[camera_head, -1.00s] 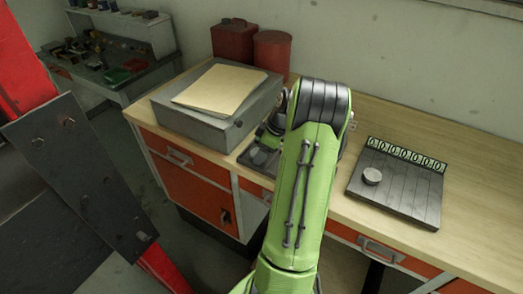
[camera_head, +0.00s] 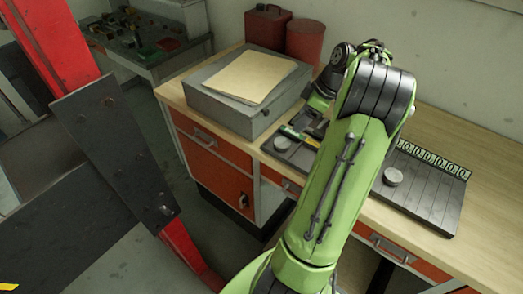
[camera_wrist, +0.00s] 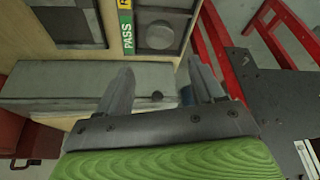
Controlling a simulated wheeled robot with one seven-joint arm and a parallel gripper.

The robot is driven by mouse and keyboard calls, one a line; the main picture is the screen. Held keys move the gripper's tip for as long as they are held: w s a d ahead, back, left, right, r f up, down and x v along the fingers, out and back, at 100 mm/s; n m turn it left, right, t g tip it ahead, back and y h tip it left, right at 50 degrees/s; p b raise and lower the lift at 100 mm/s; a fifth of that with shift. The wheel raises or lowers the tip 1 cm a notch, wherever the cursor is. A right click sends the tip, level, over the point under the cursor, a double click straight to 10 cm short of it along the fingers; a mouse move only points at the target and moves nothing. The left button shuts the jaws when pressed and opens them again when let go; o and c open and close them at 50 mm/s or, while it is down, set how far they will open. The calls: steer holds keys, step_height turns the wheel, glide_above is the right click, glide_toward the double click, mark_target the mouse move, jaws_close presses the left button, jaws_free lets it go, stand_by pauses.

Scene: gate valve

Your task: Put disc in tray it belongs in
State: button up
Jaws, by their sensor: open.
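A grey disc (camera_head: 393,176) lies on a dark grooved board (camera_head: 432,205) with a row of numerals along its back edge, right of my arm. Left of my arm are dark trays (camera_head: 290,155) with a coloured label strip. In the wrist view a round grey disc (camera_wrist: 160,37) lies in a dark tray (camera_wrist: 180,8) right of a green PASS label (camera_wrist: 127,35); a yellow label above it is cut off. Another dark tray (camera_wrist: 70,22) on the left looks empty. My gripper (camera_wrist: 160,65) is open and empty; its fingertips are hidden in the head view.
A grey box (camera_head: 228,105) with a paper folder (camera_head: 250,76) stands on the bench left of the trays; it also shows below the fingers in the wrist view (camera_wrist: 60,85). Red cans (camera_head: 305,40) stand behind. A red and dark metal frame (camera_head: 110,140) is at the left.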

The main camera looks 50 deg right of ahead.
steer(key=w+a+r+h, duration=0.1)
steer(key=w+a+r, duration=0.15)
steer(key=a, duration=0.55)
steer(key=w+a+r+m, duration=0.1)
steer(key=a+r, duration=0.2)
steer(key=a, duration=0.5)
steer(key=w+a+r+h, duration=0.1)
steer(key=w+a+r, duration=0.15)
steer(key=a, duration=0.55)
steer(key=s+a+m+t, duration=0.1)
steer(key=s+a+m, duration=0.2)
steer(key=s+a, duration=1)
steer(key=shift+s+f, duration=0.3)
steer(key=shift+s, duration=0.25)
steer(key=shift+d+m, duration=0.2)
steer(key=shift+m, duration=0.1)
